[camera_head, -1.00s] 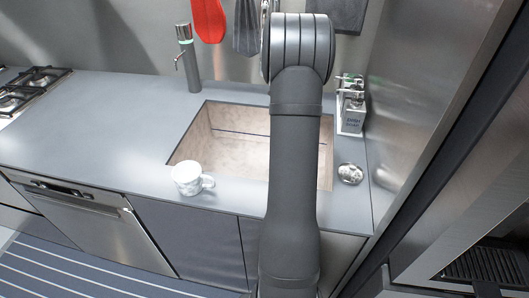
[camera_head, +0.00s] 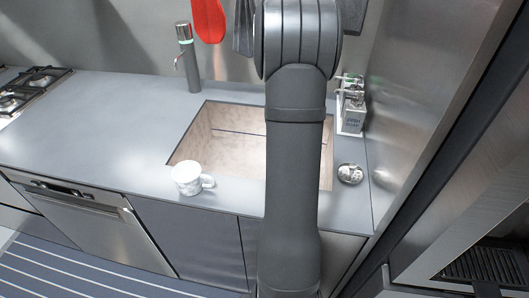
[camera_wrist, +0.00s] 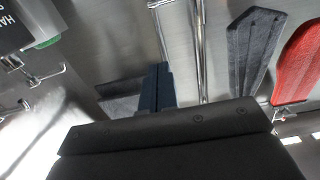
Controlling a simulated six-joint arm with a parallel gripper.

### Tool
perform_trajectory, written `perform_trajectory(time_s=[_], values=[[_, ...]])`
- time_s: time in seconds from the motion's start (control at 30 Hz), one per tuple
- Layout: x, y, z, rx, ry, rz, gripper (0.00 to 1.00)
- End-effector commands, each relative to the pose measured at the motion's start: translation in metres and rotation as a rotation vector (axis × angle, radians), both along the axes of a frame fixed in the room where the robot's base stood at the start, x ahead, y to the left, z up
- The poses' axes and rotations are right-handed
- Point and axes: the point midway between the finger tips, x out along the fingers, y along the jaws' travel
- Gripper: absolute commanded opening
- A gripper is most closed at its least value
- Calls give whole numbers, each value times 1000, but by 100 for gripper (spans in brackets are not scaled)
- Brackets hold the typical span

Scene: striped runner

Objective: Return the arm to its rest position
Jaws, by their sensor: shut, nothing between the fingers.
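My arm (camera_head: 293,170) rises through the middle of the head view, in front of the sink. Its upper joint is near the top edge, and the gripper itself is hidden or out of frame there. In the wrist view my gripper (camera_wrist: 160,72) shows as two dark fingers close together beyond the dark wrist housing. It is shut and empty, pointing towards the metal back wall, and touches nothing that I can see.
A sink (camera_head: 240,138) is set in the grey counter (camera_head: 110,120). A white mug (camera_head: 187,179) stands at its front left, a tap (camera_head: 187,60) behind. Soap bottles (camera_head: 352,105) and a small dish (camera_head: 350,173) are at right. A red mitt (camera_wrist: 299,62) and grey cloth (camera_wrist: 250,50) hang on the wall.

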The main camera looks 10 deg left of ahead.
Motion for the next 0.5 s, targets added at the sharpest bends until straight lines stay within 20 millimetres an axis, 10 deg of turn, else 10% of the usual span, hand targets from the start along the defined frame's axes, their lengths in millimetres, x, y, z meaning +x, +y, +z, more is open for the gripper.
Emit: perform_trajectory(time_s=[0.5], values=[[47,0,-1,1,0,0,0]])
